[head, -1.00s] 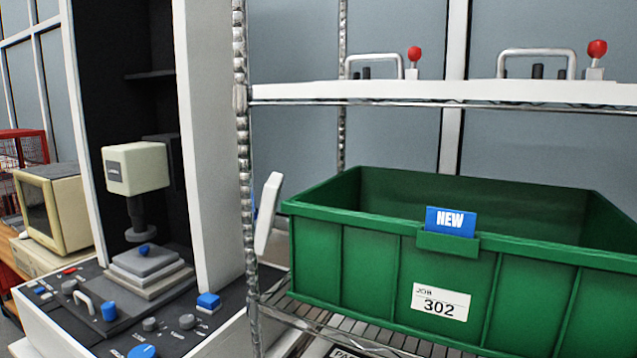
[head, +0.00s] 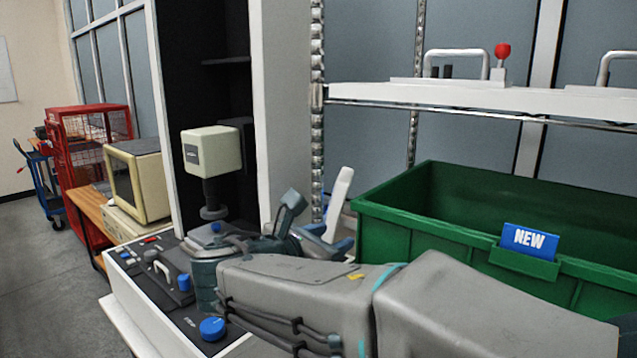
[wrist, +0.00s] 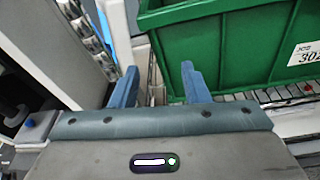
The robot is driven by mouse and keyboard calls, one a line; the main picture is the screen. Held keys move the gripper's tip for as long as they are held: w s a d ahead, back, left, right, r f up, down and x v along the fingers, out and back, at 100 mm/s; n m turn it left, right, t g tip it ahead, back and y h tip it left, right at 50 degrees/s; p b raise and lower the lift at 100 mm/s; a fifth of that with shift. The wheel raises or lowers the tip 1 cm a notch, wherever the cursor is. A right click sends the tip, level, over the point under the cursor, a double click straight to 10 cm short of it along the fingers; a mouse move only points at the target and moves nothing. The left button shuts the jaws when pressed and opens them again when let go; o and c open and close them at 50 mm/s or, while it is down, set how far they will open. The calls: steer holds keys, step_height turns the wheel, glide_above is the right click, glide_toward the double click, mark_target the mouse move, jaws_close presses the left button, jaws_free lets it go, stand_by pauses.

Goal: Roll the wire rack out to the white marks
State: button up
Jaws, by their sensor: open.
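The wire rack has a chrome corner post (head: 317,110) and shelves, and it fills the right of the head view. A green bin (head: 430,220) labelled NEW stands on its lower shelf. In the wrist view the rack's post (wrist: 88,35) runs along the upper left, and the green bin (wrist: 225,50) is close ahead on the right. My gripper (head: 325,232) is beside the rack's near-left corner, partly hidden behind my arm. In the wrist view my gripper (wrist: 160,88) is open, its two blue fingers apart, with a strip of the rack showing between them. No white marks are in view.
A white upright paddle-shaped piece (head: 338,203) stands just beyond my gripper. A measuring machine with a control panel (head: 150,275) is close on the left. A cream monitor (head: 140,182) and a red cage (head: 95,150) stand farther left. Bare floor (head: 30,270) lies at far left.

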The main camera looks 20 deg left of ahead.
mark_target(313, 191)
steer(key=s+a+r+n+t+y, duration=0.25)
steer(key=a+r+n, duration=0.2)
steer(key=a, duration=0.35)
steer(key=shift+m+h, duration=0.35)
steer(key=shift+m, duration=0.1)
steer(key=w+d+p, duration=0.1)
steer(key=w, duration=0.3)
steer(key=w+d+p, duration=0.1)
steer(key=w, duration=0.4)
steer(key=w+d+p, duration=0.1)
steer(key=w, duration=0.3)
steer(key=shift+w, duration=0.15)
jaws_close()
steer(key=shift+a, duration=0.15)
